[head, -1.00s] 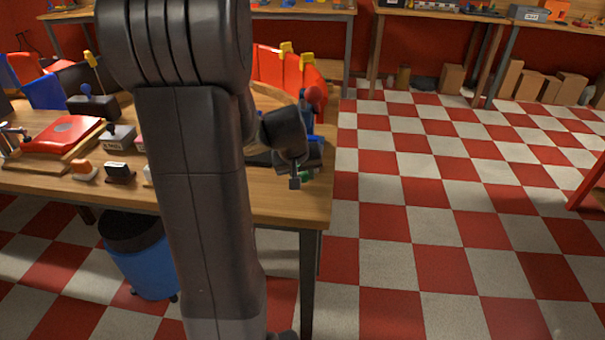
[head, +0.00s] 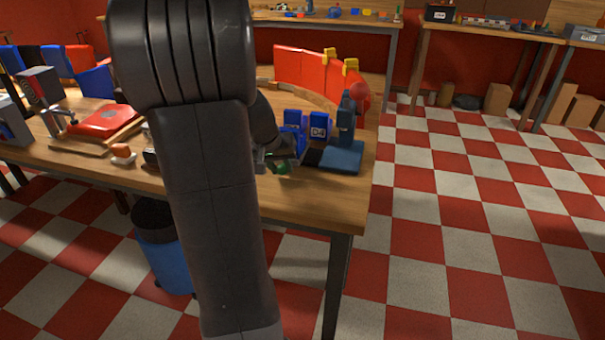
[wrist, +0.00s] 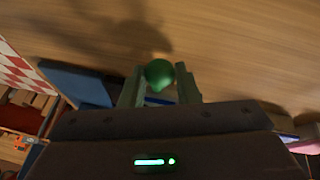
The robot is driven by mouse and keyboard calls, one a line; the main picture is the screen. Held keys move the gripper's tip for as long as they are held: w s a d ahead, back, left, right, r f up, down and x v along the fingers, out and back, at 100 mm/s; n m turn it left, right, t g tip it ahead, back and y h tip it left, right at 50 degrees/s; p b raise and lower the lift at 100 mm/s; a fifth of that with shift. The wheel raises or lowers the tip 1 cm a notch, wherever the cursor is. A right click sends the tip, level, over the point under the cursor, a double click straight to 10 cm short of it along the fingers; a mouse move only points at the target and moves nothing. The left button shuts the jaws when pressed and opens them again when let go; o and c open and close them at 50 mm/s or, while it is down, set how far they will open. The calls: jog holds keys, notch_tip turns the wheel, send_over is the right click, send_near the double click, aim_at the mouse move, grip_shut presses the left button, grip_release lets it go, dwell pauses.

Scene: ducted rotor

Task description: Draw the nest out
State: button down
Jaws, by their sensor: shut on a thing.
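My gripper (head: 272,163) is low over the right part of the near wooden table (head: 300,208), partly hidden behind my arm. In the wrist view, its two green-grey fingers (wrist: 160,88) are shut on a small rounded green knob (wrist: 159,73). The green piece also shows in the head view (head: 283,168), just beneath the gripper. What the knob belongs to is hidden, and I cannot tell which thing is the nest. Bare wood and a shadow lie beyond the fingertips in the wrist view.
A curved red wall (head: 310,74) with yellow clips stands behind. A blue bin (head: 168,262) is below the table. Checkered floor is open at right.

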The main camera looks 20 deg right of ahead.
jog(key=shift+w+a, duration=0.4)
jog(key=shift+a, duration=0.25)
jog(key=shift+w+a, duration=0.4)
jog(key=shift+a, duration=0.2)
jog(key=shift+r, duration=0.1)
jog(key=c, duration=1.4)
grip_release()
jog(key=o, duration=0.3)
jog(key=shift+w+a, duration=0.1)
jog(key=shift+a, duration=0.1)
jog(key=p+v, duration=0.1)
jog(key=v, duration=1.2)
jog(key=shift+r, duration=0.35)
jog(key=shift+f, duration=0.1)
